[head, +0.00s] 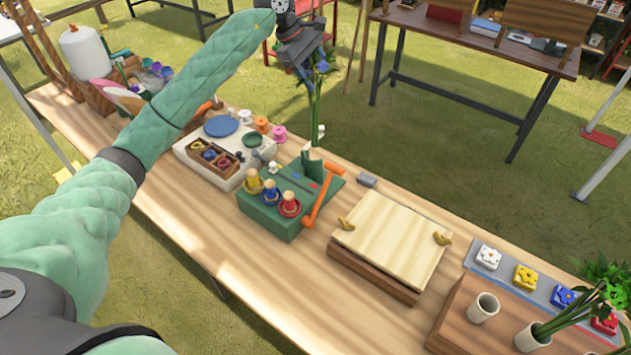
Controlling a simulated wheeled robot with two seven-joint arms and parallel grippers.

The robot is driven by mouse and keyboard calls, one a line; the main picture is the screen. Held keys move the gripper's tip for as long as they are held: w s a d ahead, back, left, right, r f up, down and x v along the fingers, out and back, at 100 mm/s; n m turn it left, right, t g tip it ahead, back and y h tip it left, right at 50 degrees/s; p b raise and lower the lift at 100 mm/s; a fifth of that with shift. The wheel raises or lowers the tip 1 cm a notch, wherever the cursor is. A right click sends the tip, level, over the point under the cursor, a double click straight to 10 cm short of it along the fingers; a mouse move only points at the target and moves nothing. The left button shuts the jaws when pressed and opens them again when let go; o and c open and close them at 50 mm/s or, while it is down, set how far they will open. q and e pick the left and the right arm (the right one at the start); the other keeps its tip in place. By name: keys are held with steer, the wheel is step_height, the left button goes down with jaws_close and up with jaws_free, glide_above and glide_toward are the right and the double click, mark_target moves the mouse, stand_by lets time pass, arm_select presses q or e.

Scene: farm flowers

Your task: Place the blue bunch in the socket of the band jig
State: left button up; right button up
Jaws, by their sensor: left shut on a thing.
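My left gripper (306,68) is high over the far edge of the workbench, shut on the blue bunch (322,67). The bunch has blue flower heads at the jaws and long green stems hanging about upright. The band jig (268,217) is a green block with yellow, blue and red spools, an orange lever (322,200) and a green cup-like socket (311,160) at its back. The stem ends reach down to the socket's rim in the picture; I cannot tell whether they are inside or just above it. My right gripper is not in view.
A white tray (190,158) with a blue disc and small spools lies left of the jig. A wooden board (392,235) sits to the right. Farther right are a cup (483,308), a vase with greenery and flower-marked blocks (525,278). Flowers and a white container (84,50) stand far left.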

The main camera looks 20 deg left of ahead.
mark_target(316, 94)
arm_select(q)
step_height(316, 94, down, 4)
steer(key=b, duration=0.3)
steer(key=shift+w+f, duration=0.1)
steer(key=shift+w, duration=0.05)
steer(key=shift+f, duration=0.25)
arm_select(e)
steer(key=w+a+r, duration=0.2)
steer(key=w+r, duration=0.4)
arm_select(q)
steer(key=shift+f+p, duration=2.35)
steer(key=shift+f, duration=2.5)
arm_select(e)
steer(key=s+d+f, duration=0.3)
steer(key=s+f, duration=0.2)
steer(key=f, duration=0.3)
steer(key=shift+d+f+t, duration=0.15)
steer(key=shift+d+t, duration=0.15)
arm_select(q)
steer(key=o, duration=1.3)
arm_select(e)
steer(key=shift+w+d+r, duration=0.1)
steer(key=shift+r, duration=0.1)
